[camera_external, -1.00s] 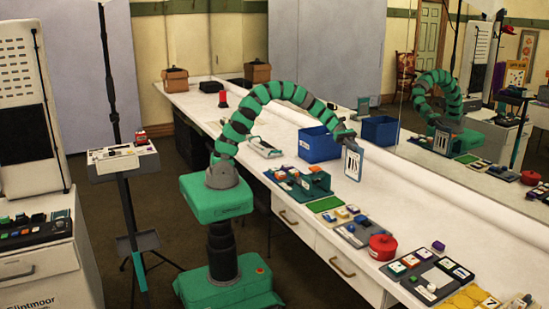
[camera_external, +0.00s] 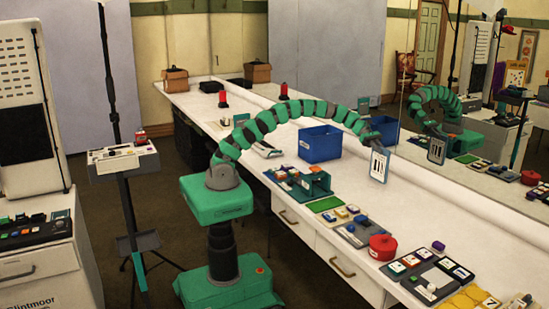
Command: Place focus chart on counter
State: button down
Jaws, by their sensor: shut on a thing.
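The focus chart (camera_external: 379,165) is a small pale card with dark bars and a blue-grey edge. My gripper (camera_external: 374,142) is shut on its top and holds it upright. The chart appears to hang above the white counter (camera_external: 440,215), near its back edge by the mirror. I cannot tell exactly how far its lower edge is from the surface. The fingertips are too small to make out clearly.
A blue bin (camera_external: 319,144) stands left of the chart. A teal rack (camera_external: 302,182), a red pot (camera_external: 382,247) and several trays of small blocks line the counter's front. A red beacon (camera_external: 284,91) stands farther back. Counter right of the chart is clear.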

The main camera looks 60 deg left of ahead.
aim_at(379, 164)
jog(key=w+f, duration=0.1)
jog(key=f, duration=0.1)
jog(key=w+d+f+b, duration=0.1)
jog(key=shift+w+f, duration=0.15)
jog(key=shift+f, duration=0.2)
dwell(0.4)
jog(key=c, duration=1.4)
grip_release()
jog(key=shift+f, duration=0.1)
